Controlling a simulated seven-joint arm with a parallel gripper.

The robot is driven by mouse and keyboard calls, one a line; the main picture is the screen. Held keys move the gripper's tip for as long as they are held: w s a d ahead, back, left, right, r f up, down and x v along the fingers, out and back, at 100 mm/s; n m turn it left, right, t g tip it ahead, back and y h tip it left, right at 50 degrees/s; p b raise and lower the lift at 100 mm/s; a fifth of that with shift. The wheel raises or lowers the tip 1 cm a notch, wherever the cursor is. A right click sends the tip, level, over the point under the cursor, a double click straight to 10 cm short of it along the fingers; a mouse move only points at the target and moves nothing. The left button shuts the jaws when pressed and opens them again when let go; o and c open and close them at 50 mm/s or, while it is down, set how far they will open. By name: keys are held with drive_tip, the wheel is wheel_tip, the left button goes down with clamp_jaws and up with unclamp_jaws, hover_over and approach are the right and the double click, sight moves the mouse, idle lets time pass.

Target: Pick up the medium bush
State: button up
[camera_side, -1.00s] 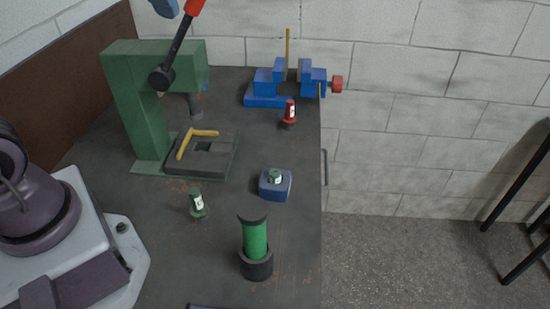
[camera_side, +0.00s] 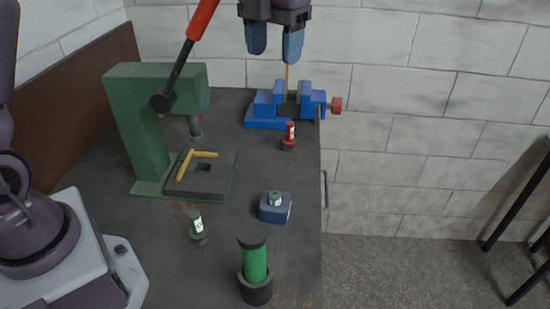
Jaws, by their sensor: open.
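Several bush-like parts stand on the dark bench. A red one with a white label (camera_side: 290,137) is in front of the vise. A dark green one with a white label (camera_side: 196,226) stands at the left front. A small green one (camera_side: 275,199) sits in a blue block (camera_side: 275,214). I cannot tell by label which is the medium bush. My gripper (camera_side: 274,50) is at the top of the picture, open, with two blue fingers apart and nothing between them. It appears high above the bench, near the vise in the picture.
A green press (camera_side: 134,130) with a red-handled lever (camera_side: 187,50) stands at the left. A yellow angled piece (camera_side: 184,165) lies on its base. A blue vise (camera_side: 268,115) is at the back. A bright green cylinder in a dark cup (camera_side: 255,290) stands in front.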

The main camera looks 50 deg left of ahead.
hover_over(275, 195)
drive_tip(key=f, duration=2.7)
drive_tip(key=shift+s+d, duration=0.2)
drive_tip(key=shift+s, duration=0.05)
drive_tip(key=shift+w+a+f, duration=0.1)
drive_tip(key=shift+f, duration=1.2)
drive_tip(key=shift+w+a+f, duration=0.1)
drive_tip(key=shift+f, duration=1.15)
drive_tip(key=c, duration=1)
drive_tip(key=shift+r, duration=0.1)
